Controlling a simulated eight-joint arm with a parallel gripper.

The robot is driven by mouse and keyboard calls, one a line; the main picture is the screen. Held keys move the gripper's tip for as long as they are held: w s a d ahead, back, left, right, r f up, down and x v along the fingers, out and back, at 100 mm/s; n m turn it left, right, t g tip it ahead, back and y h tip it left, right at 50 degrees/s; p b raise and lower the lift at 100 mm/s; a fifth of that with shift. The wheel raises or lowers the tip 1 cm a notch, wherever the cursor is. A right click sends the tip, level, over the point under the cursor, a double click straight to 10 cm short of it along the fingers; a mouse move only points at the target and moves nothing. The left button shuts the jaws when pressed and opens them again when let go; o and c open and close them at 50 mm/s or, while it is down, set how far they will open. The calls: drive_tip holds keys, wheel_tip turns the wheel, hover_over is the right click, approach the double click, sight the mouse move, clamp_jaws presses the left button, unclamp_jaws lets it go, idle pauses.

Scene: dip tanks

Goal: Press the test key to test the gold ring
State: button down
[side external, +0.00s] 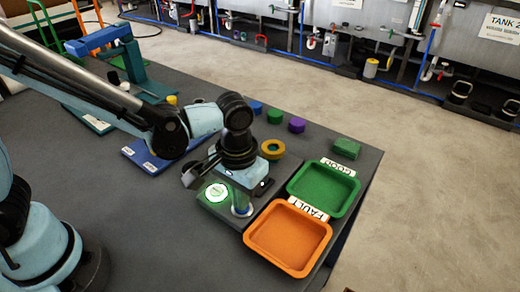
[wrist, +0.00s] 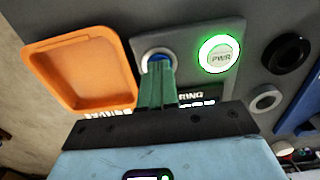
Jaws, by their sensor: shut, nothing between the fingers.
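The gold ring (side external: 272,149) lies flat on the dark table, just behind my wrist in the side view; it does not show in the wrist view. The test panel (wrist: 192,38) carries a blue round key in a pale collar (wrist: 147,54) and a lit green PWR button (wrist: 220,53); the lit button also shows in the side view (side external: 217,192). My gripper (wrist: 160,63) is shut and empty, pointing down with its tips over the blue key, which they partly cover. The tips look at or very near the key; I cannot tell whether it is pushed in.
An orange FAULT tray (side external: 264,262) and a green GOOD tray (side external: 301,206) stand beside the panel. A green block (side external: 346,148) and blue, green and purple (side external: 297,125) pieces lie behind. A black ring (wrist: 285,53) and a grey ring (wrist: 266,99) lie beyond the panel.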

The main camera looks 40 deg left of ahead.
idle(0.3)
drive_tip(key=shift+f, duration=0.95)
drive_tip(key=shift+w+r, duration=0.1)
drive_tip(key=shift+r, duration=0.05)
wheel_tip(320, 180, up, 15)
drive_tip(key=shift+f, duration=0.2)
idle(0.6)
drive_tip(key=s+a+f+t, duration=0.2)
drive_tip(key=a+t, duration=0.5)
drive_tip(key=a, duration=0.9)
drive_tip(key=shift+a+f, duration=0.2)
drive_tip(key=shift+a, duration=0.1)
